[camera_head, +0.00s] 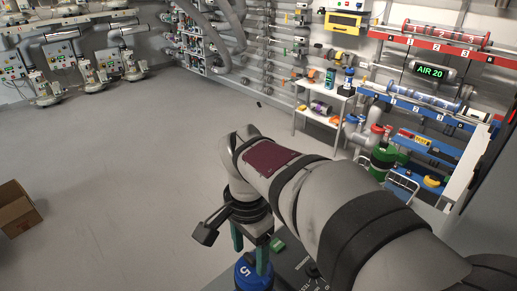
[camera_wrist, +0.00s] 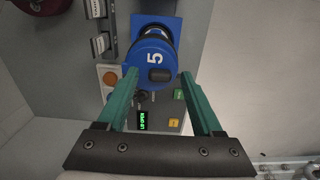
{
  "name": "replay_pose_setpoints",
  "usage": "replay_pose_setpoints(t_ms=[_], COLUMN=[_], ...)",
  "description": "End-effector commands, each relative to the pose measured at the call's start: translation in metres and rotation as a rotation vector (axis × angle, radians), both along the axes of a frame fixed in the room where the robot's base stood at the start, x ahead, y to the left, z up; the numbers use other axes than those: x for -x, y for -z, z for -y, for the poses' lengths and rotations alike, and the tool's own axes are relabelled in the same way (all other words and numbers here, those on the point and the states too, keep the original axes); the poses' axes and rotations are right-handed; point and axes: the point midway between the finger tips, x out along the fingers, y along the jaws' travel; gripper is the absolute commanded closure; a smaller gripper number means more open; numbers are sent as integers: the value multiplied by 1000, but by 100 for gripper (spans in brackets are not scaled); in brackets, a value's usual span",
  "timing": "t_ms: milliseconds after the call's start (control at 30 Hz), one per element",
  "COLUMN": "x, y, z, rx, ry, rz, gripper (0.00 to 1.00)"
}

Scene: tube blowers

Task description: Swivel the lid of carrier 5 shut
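The round blue lid marked 5 (camera_wrist: 152,58) is in the upper middle of the wrist view, with a dark knob on its lower right part. A black ring and a blue square part (camera_wrist: 174,22) show beyond its top edge. In the head view the blue lid (camera_head: 246,272) is at the bottom edge, partly covered by a green finger. My gripper (camera_wrist: 159,74) is open, with one green fingertip at each side of the lid's lower part. I cannot tell whether the fingers touch it. A small display (camera_wrist: 143,121) glows green and seems to read "LID OPEN".
An orange button (camera_wrist: 110,78), a white button and a green button (camera_wrist: 179,94) sit on the panel around the lid. A white table (camera_head: 325,92) and tube racks (camera_head: 430,38) stand at the back right. A cardboard box (camera_head: 17,209) lies at the left.

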Motion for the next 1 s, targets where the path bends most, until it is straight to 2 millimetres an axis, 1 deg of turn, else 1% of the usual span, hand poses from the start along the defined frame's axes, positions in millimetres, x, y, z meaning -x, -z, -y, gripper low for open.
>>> replay_pose_setpoints(t_ms=[167, 267, 367, 467, 600, 700, 833, 900, 1000], x=[0, -1, -1, -1, -1, -1, -1, 0, 0], y=[-1, -10, -30, -61, -106, -131, -151, -156, -158], z=[0, 0, 0, 0, 0, 0, 0, 0, 0], rx=[0, -1, -2, -2, -2, -1, -1, 0, -1], ry=[0, 0, 1, 0, 0, 0, 0, -1, 0], rz=[0, 2, 5, 6, 6, 4, 2, 1, 1], gripper=[32, 32, 32, 32, 32, 32, 32, 32, 32])
